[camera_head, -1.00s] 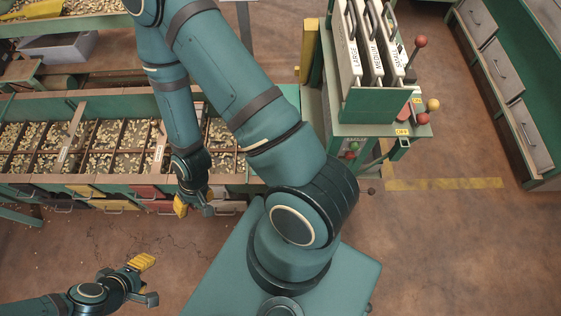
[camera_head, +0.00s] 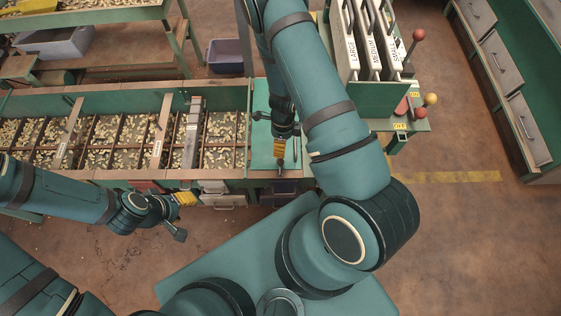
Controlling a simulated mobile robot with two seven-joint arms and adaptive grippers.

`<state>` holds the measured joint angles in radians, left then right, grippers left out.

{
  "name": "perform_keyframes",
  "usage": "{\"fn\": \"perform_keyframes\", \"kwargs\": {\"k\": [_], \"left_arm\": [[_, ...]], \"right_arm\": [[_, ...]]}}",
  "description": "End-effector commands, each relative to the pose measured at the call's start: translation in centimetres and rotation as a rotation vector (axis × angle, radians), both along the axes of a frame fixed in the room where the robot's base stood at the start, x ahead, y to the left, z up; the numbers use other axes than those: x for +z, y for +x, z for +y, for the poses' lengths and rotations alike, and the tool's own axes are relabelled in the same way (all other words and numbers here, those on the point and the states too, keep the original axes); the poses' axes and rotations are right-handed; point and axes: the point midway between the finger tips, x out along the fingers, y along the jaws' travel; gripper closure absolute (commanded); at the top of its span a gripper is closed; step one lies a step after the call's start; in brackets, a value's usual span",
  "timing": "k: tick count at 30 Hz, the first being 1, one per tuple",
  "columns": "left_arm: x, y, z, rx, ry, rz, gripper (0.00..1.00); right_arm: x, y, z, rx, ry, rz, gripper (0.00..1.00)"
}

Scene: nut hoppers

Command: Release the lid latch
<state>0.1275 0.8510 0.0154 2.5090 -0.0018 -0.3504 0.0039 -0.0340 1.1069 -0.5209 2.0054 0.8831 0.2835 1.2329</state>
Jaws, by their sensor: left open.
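My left gripper (camera_head: 182,216) is open and empty, low in front of the hopper bench's near edge. Its yellow-padded finger is close to the small drawers in the picture. My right gripper (camera_head: 279,149) points down over the green end plate (camera_head: 262,141) of the hopper bench (camera_head: 100,97). Its yellow finger is above a small dark fitting (camera_head: 281,165) near the plate's front edge. I cannot tell whether they touch, or whether the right fingers are apart. No lid latch can be made out with certainty; my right arm and hand hide part of the plate.
Compartments of nuts fill the bench, with a grey bar (camera_head: 193,130) across them. A stand with LARGE, MEDIUM and SMALL plates (camera_head: 370,45) and ball-ended levers (camera_head: 429,100) is right of my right arm. Grey drawers (camera_head: 505,62) line the right. Floor between is clear.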

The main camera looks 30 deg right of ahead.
Motion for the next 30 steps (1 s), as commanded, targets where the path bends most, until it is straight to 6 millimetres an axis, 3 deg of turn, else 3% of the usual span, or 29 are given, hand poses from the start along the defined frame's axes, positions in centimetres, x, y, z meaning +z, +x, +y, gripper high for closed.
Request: {"fn": "perform_keyframes", "kwargs": {"k": [1, 6, 15, 29, 30], "left_arm": [[-0.6, 0.1, 0.0, 0.001, 0.0, -0.002, 0.53], [-1.6, 0.3, 0.0, 0.002, 0.001, -0.007, 0.53], [-2.8, 0.5, 0.1, 0.003, 0.003, -0.014, 0.53], [-2.9, 0.6, 0.1, 0.004, 0.003, -0.014, 0.53], [-2.9, 0.6, 0.1, 0.004, 0.003, -0.014, 0.53]], "right_arm": [[-1.4, -0.3, 0.1, -0.003, 0.0, 0.003, 0.42], [-4.8, -0.8, 0.5, -0.001, 0.001, 0.002, 0.42], [-9.0, -1.3, 1.1, 0.001, -0.001, 0.001, 0.42], [-9.9, -1.4, 1.3, 0.003, 0.0, -0.001, 0.42], [-9.9, -1.4, 1.3, 0.003, 0.0, -0.001, 0.5]]}}
